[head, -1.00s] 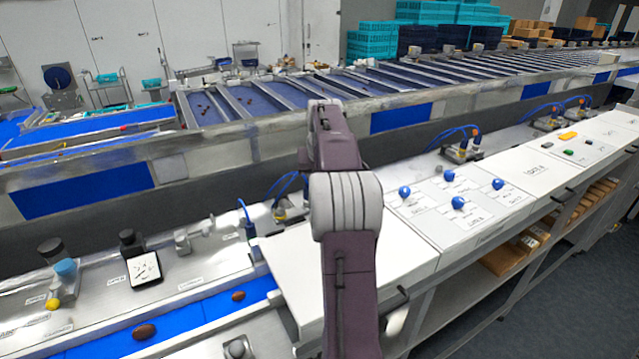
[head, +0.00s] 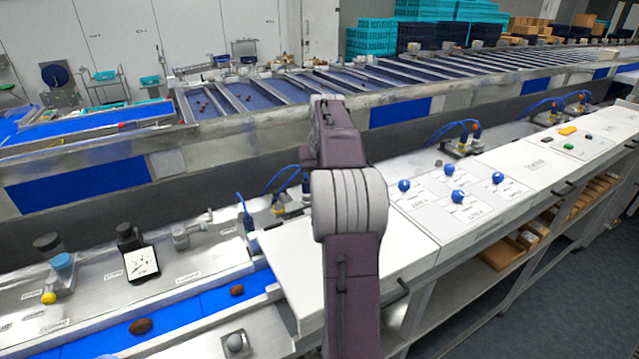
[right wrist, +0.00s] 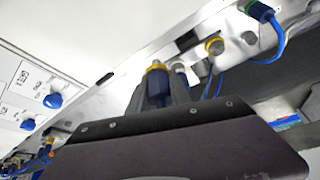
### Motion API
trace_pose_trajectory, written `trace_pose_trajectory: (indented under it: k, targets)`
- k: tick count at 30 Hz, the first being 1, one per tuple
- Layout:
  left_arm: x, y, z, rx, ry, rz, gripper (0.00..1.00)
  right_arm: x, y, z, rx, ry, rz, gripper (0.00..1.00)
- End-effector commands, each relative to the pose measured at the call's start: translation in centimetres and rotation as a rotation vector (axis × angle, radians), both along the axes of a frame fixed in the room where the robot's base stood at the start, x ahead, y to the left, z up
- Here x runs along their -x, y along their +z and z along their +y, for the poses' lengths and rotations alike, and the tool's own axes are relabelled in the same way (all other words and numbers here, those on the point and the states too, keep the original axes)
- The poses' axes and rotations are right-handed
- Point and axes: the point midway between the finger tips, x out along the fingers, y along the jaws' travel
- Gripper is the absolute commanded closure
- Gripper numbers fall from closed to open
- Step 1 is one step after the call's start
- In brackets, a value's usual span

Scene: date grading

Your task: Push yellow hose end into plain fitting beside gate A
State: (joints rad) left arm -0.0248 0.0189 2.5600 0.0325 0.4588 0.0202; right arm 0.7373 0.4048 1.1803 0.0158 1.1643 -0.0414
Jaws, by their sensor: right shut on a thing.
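In the right wrist view my right gripper (right wrist: 157,92) is shut on the yellow hose end (right wrist: 157,68), a blue body with a yellow collar. It is held over the metal deck. A bare metal fitting (right wrist: 179,67) shows just right of the fingers; I cannot tell whether the hose end touches it. Farther right is a yellow-ringed fitting (right wrist: 213,46). In the head view my right arm hides the gripper and hose end. Fittings with blue hoses (head: 279,205) show left of the arm. No gate A label is readable. My left gripper is not in view.
A green-ringed hose end (right wrist: 259,11) with a blue hose stands at the top right of the wrist view. A white panel with blue knobs (head: 457,197) lies right of my arm. A blue belt (head: 205,302) carries brown dates. More hosed fittings (head: 462,143) stand farther along.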

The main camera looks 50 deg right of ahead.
Motion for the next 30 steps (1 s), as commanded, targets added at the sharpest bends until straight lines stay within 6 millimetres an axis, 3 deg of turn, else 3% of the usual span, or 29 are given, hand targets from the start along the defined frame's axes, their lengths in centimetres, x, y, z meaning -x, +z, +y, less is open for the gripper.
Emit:
trace_pose_trajectory:
  k: [8,30]
  targets:
    - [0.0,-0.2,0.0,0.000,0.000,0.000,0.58,-0.2,-0.1,0.4,0.000,0.000,0.000,1.00]
    - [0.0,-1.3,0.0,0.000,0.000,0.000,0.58,-2.2,-0.1,6.6,0.000,0.001,0.000,1.00]
